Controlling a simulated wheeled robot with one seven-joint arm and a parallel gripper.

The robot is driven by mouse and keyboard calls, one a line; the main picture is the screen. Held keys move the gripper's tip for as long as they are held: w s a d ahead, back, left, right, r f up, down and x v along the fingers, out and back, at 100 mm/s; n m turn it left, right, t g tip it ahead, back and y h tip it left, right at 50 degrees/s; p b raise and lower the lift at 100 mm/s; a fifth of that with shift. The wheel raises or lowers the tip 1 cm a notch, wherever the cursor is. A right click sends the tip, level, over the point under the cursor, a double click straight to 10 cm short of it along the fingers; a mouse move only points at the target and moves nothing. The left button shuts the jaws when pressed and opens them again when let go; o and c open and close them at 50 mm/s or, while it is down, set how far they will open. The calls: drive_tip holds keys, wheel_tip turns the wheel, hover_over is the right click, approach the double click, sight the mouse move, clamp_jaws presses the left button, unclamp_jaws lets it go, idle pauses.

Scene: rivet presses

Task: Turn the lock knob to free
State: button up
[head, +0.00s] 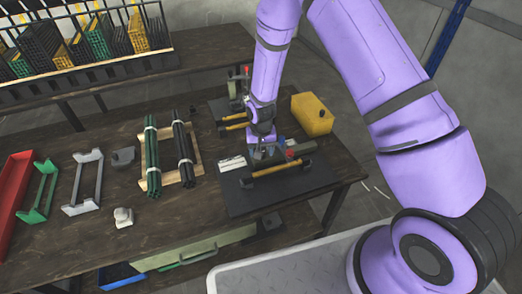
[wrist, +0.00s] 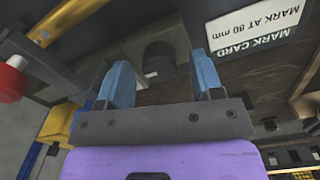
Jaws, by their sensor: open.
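The lock knob appears to be the dark round knob (wrist: 158,56) with a small pale mark beside its lower edge in the wrist view. It sits on a dark block of the rivet press. My gripper (wrist: 160,68) has its two blue fingers spread apart, one on each side of the knob in the picture. I cannot tell whether they reach around it or touch it; nothing is held. In the head view my gripper (head: 264,152) is low over the nearer press on its black base plate (head: 240,202), and hides the knob.
A white mark card (wrist: 254,34) lies beside the knob. A red ball (wrist: 12,80) and a yellow bar (wrist: 68,20) are close on the left. In the head view, a yellow box (head: 312,115) stands behind right and bundled rods (head: 152,160) lie left.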

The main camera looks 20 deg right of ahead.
drive_tip(key=shift+f, duration=0.1)
drive_tip(key=c, duration=0.9)
drive_tip(key=shift+n, duration=0.3)
drive_tip(key=n, duration=0.3)
drive_tip(key=shift+n, duration=0.3)
drive_tip(key=n, duration=0.4)
drive_tip(key=shift+n, duration=0.3)
drive_tip(key=n, duration=0.4)
drive_tip(key=shift+n, duration=2.5)
